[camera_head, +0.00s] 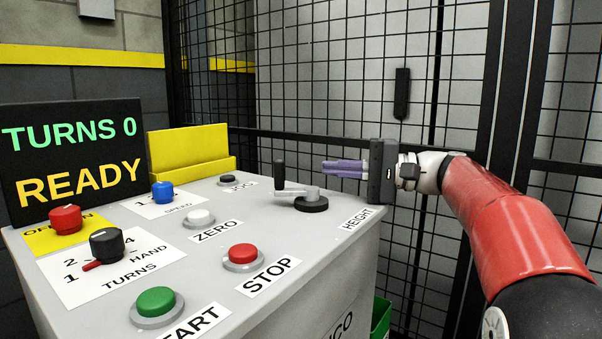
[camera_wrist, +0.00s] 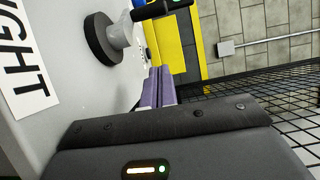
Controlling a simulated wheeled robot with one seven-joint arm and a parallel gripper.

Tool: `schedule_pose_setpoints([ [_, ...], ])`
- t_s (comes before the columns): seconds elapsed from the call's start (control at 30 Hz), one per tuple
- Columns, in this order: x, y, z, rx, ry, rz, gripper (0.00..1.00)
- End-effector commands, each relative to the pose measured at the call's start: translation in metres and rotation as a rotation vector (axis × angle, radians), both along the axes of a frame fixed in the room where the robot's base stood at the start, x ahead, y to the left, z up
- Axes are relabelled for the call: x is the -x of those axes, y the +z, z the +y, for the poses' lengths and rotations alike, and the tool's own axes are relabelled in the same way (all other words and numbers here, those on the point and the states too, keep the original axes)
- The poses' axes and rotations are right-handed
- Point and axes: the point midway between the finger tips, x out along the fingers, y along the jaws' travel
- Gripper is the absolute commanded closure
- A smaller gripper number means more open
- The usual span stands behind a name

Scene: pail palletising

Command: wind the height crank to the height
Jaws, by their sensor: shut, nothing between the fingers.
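The height crank (camera_head: 300,196) stands on the grey console top by the HEIGHT label (camera_head: 356,218). It has a dark round base, a light metal arm pointing left and an upright black handle (camera_head: 279,174). My gripper (camera_head: 325,168) comes in from the right with its purple fingers shut and empty, pointing left above the crank, apart from the handle. In the wrist view the crank's base (camera_wrist: 101,38) is at the upper left and its black handle (camera_wrist: 165,9) at the top, beyond the fingertips (camera_wrist: 158,72).
The console has a green START button (camera_head: 156,301), a red STOP button (camera_head: 243,254), a white ZERO button (camera_head: 200,217), and knobs. A display (camera_head: 75,155) reads TURNS 0, READY. A yellow holder (camera_head: 190,150) stands at the back. Black mesh fencing (camera_head: 330,90) rises behind my arm.

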Motion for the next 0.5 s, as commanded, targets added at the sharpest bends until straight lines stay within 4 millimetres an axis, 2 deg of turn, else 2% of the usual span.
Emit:
schedule_pose_setpoints([
  [0.03,-0.002,0.0,0.013,0.0,0.004,0.0,1.0],
  [0.23,-0.011,0.0,0.053,0.0,0.004,0.0,1.0],
  [0.4,0.012,0.001,0.063,0.0,0.0,-0.001,1.0],
  [0.5,0.019,0.001,0.067,-0.001,0.0,0.0,1.0],
])
